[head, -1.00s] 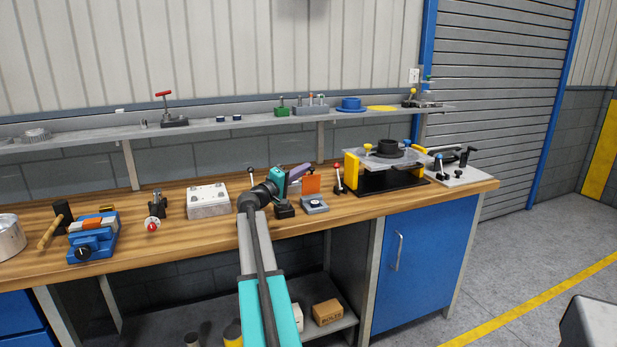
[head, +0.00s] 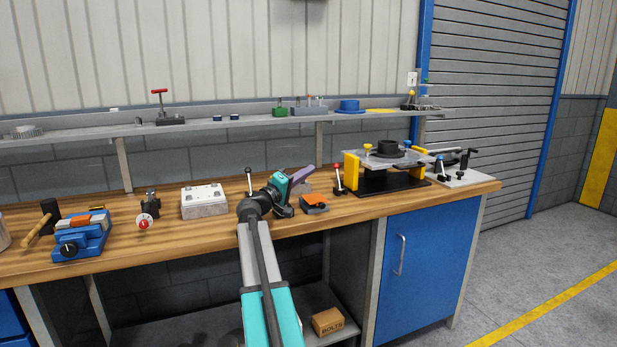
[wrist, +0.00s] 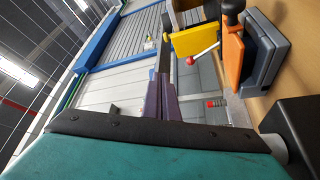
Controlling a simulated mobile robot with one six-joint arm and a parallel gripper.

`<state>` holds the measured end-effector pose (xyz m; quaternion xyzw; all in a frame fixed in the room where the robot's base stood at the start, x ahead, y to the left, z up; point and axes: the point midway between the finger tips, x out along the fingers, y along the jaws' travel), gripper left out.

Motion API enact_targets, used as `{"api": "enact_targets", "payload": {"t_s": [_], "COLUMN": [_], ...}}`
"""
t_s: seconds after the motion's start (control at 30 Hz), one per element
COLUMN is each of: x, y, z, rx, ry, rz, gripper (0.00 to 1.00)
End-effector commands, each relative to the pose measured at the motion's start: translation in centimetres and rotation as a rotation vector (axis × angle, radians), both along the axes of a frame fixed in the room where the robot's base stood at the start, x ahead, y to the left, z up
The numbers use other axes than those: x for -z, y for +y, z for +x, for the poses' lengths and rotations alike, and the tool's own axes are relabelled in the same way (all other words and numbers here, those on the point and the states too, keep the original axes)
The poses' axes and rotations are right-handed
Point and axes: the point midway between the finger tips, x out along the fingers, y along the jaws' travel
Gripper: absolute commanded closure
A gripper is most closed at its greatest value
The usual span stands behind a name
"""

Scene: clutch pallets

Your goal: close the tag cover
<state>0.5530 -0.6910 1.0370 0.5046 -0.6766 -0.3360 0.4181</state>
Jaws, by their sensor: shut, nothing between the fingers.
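The tag cover (head: 315,199) is an orange plate lying down over its grey base (head: 318,209) on the bench. In the wrist view the orange cover (wrist: 232,62) lies along the face of the grey base (wrist: 263,52), roughly parallel to it; I cannot tell whether it is fully seated. My gripper (head: 304,172) has purple fingers, shut and empty, above and behind the cover in the head view. The fingers (wrist: 164,90) also show in the wrist view, apart from the cover.
A lever with a red ball (head: 338,179) stands just right of the cover. Further right is a yellow-sided black fixture (head: 350,170). A pale metal block (head: 204,203) lies to the left. Bare bench lies in front of the block.

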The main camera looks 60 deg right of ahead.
Motion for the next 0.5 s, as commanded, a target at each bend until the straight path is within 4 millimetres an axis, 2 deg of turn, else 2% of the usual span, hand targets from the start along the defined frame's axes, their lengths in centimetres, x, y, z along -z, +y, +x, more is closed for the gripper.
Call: {"api": "enact_targets", "payload": {"t_s": [0.5], "x": [2.1], "y": [2.4], "z": [-1.8], "rx": [-0.012], "ry": [-0.001], "rz": [0.0], "gripper": [1.0]}}
